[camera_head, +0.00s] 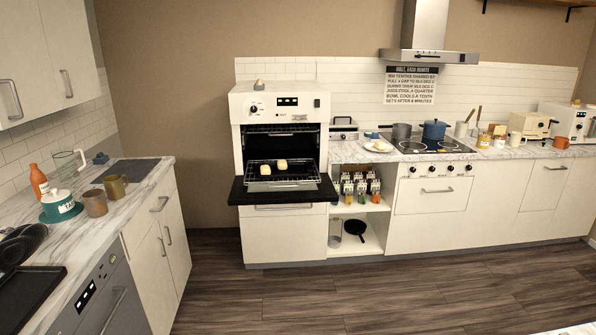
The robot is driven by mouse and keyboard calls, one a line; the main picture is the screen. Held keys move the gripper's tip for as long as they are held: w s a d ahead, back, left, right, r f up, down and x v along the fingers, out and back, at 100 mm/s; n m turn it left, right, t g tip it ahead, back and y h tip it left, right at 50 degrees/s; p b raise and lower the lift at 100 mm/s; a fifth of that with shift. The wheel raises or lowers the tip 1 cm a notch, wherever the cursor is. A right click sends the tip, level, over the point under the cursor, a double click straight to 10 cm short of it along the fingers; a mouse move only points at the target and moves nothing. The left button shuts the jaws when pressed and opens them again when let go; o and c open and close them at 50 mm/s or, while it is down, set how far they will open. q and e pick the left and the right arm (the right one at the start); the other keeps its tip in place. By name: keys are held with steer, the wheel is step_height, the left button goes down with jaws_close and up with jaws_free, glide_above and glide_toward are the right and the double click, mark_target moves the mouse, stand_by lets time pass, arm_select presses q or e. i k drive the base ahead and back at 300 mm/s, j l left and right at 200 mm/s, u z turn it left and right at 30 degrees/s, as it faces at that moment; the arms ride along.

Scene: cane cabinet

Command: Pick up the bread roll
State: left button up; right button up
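Two small pale yellow lumps that look like bread rolls lie side by side on the wire rack (299,178) of the open oven (238,140). The left roll (265,170) sits slightly nearer than the right roll (282,165). A white plate (371,150) on the back counter also holds something pale, too small to identify. Neither of my grippers is in view.
The oven's black door (240,196) is folded down and juts out into the room. The dark wood floor (300,300) in front is clear. A counter (130,200) with mugs and a teal pot runs along the left. A hob (440,146) stands right of the oven.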

mark_target(381, 145)
steer(key=i+z, duration=0.2)
steer(key=i, duration=0.65)
steer(key=i+j+z, duration=0.15)
steer(key=i, duration=0.65)
steer(key=i+l+z, duration=0.2)
steer(key=i+z, duration=0.25)
steer(key=i, duration=0.15)
steer(key=i+z, duration=0.5)
steer(key=i+j+z, duration=0.45)
steer(key=i, duration=0.2)
steer(key=i+l+u, duration=0.3)
steer(key=i, duration=0.35)
steer(key=i+l+u, duration=0.3)
steer(key=i+l, duration=0.3)
